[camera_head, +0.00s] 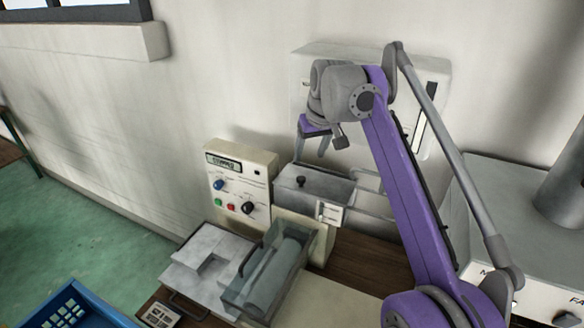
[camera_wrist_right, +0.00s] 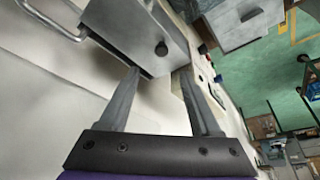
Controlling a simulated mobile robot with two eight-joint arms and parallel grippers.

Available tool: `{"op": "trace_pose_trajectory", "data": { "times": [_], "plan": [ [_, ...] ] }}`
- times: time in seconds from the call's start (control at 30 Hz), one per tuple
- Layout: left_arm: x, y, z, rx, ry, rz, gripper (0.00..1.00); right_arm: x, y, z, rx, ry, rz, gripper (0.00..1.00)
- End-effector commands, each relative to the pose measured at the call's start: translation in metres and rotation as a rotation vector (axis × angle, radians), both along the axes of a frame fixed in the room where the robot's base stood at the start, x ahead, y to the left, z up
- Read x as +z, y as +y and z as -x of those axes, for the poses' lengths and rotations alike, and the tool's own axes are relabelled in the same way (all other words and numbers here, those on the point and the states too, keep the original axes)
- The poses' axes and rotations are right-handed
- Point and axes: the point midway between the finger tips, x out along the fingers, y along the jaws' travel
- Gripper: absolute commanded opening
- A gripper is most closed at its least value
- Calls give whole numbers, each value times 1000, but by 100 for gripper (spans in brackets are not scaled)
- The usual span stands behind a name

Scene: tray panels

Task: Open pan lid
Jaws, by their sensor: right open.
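The pan (camera_head: 300,203) is a grey metal box at the back of the bench, beside the control panel. Its flat grey lid (camera_head: 325,188) lies on top, with a small black knob (camera_head: 301,181). In the right wrist view the lid (camera_wrist_right: 125,28) and its black knob (camera_wrist_right: 161,48) show beyond the fingertips. My right gripper (camera_head: 312,152) points down above the lid, apart from the knob. It is open and empty; its two spread fingers (camera_wrist_right: 160,76) also show in the right wrist view. My left gripper is not in view.
A cream control panel (camera_head: 238,168) with knobs and buttons stands left of the pan. A clear-sided container (camera_head: 262,275) and a white tray (camera_head: 205,250) are in front. A white wall box (camera_head: 310,75) is behind my arm. A blue crate (camera_head: 70,308) is lower left.

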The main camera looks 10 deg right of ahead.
Motion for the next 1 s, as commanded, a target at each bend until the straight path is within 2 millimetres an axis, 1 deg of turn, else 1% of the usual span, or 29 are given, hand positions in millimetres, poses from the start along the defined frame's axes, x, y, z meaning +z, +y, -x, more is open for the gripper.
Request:
{"op": "trace_pose_trajectory", "data": {
  "times": [0.07, 0.17, 0.4, 0.6, 0.8, 1.0],
  "plan": [
    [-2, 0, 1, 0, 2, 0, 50, -4, 1, -3, 1, 2, 0, 64],
    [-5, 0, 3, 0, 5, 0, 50, -15, 2, -6, 1, 3, 0, 64],
    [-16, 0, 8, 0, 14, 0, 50, -58, 5, -23, 1, 2, 0, 64],
    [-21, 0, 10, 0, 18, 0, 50, -86, 7, -35, 0, 2, -1, 64],
    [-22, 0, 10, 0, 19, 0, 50, -99, 8, -40, 0, 1, -1, 64],
    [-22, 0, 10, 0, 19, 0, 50, -100, 8, -41, 0, 1, -1, 64]
  ]
}}
